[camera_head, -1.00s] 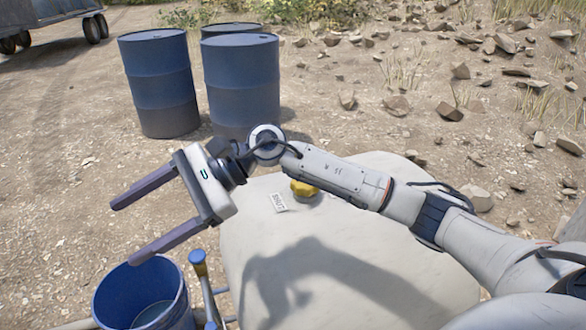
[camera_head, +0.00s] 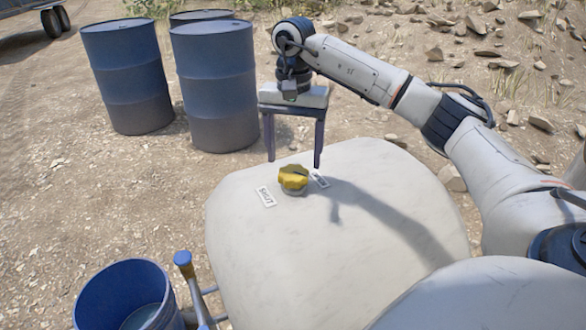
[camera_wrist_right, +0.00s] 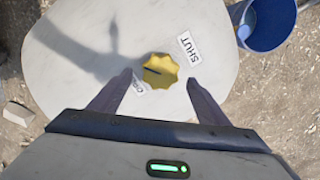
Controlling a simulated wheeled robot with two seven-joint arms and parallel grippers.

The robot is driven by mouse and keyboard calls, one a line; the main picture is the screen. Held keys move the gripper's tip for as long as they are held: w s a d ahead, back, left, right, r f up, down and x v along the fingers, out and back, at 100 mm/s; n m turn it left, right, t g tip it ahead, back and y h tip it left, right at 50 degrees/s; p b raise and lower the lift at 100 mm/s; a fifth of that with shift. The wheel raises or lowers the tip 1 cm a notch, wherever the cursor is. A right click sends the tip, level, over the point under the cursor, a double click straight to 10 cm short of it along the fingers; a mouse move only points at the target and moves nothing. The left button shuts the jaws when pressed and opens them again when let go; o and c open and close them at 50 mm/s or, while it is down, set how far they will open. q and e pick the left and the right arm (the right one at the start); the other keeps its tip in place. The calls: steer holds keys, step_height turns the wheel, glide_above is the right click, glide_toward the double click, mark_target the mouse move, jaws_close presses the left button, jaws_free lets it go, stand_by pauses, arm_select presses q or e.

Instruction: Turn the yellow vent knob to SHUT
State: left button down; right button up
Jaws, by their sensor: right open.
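The yellow vent knob (camera_head: 293,178) sits on top of the pale tank (camera_head: 300,250), and a dark mark shows on its top. A white SHUT label (camera_head: 265,196) lies to its left in the head view. A second small label (camera_head: 320,180) lies to its right, its text hard to read. My right gripper (camera_head: 293,163) points down with its fingers spread, above and apart from the knob. In the right wrist view the knob (camera_wrist_right: 160,71) shows ahead of and between the open fingers (camera_wrist_right: 158,75), with the SHUT label (camera_wrist_right: 188,46) beyond it. My left gripper is out of view.
A blue bucket (camera_head: 128,290) and a blue-topped pipe handle (camera_head: 183,259) stand at the tank's left front. Several blue drums (camera_head: 215,85) stand behind on the ground. Rocks (camera_head: 475,45) lie at the back right.

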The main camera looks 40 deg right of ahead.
mark_target(293, 172)
steer(key=shift+f, duration=2)
steer(key=c, duration=1.1)
steer(key=shift+o, duration=0.2)
